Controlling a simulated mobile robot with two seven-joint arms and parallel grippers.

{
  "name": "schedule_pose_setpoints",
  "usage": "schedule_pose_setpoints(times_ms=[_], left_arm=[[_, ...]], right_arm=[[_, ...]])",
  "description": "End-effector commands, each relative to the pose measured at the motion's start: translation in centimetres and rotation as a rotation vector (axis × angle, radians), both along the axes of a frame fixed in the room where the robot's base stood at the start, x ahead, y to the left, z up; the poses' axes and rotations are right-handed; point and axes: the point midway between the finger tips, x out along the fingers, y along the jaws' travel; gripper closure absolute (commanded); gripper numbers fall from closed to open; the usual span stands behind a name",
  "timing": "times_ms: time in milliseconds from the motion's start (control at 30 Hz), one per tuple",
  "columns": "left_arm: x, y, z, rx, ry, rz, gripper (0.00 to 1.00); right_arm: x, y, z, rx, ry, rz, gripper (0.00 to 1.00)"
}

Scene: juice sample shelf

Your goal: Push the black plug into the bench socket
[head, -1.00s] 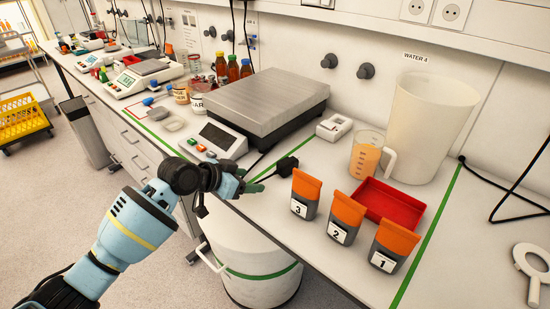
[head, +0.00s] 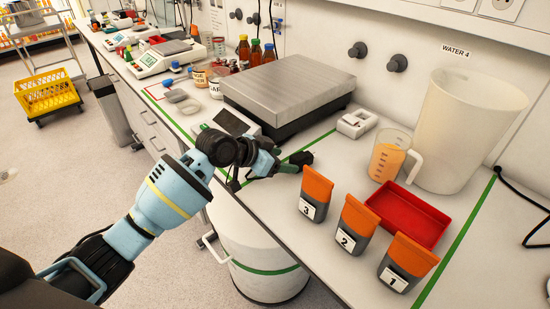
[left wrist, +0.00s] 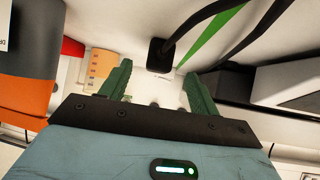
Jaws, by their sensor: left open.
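The black plug (head: 303,158) lies on the bench in front of the scale, partly hidden by my gripper in the head view. In the left wrist view the plug (left wrist: 160,55) shows just beyond and between the fingertips, with its black cable running up to the right. My left gripper (head: 282,166) is open, with its green fingers close to the plug; the left wrist view (left wrist: 158,75) shows nothing clamped between them. A white box (head: 357,123) behind the plug, right of the scale, looks like the bench socket. My right gripper is not in view.
The metal-topped scale (head: 290,90) stands left of the white box. Orange-topped bags (head: 316,194), a red tray (head: 410,213), a juice jug (head: 390,157) and a large white container (head: 465,125) stand to the right. Bare bench lies between the scale and bags.

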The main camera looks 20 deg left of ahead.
Motion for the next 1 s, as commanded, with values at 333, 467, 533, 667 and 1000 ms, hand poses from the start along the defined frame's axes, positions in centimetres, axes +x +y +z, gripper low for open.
schedule_pose_setpoints(times_ms=[333, 467, 533, 667, 1000], left_arm=[[2.5, -2.4, -2.8, 0.0, 0.004, -0.001, 0.38], [3.1, -2.9, -3.2, 0.0, 0.004, 0.0, 0.38], [3.3, -3.1, -3.3, 0.0, 0.002, 0.0, 0.38], [3.4, -3.2, -3.3, 0.001, 0.001, 0.0, 0.38], [3.4, -3.2, -3.3, 0.001, 0.001, 0.0, 0.51]], right_arm=[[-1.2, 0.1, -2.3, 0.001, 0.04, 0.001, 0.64], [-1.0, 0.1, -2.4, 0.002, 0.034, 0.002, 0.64], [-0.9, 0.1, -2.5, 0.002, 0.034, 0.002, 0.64], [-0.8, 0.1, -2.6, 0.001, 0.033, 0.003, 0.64], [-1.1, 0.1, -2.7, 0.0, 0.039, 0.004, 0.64]])
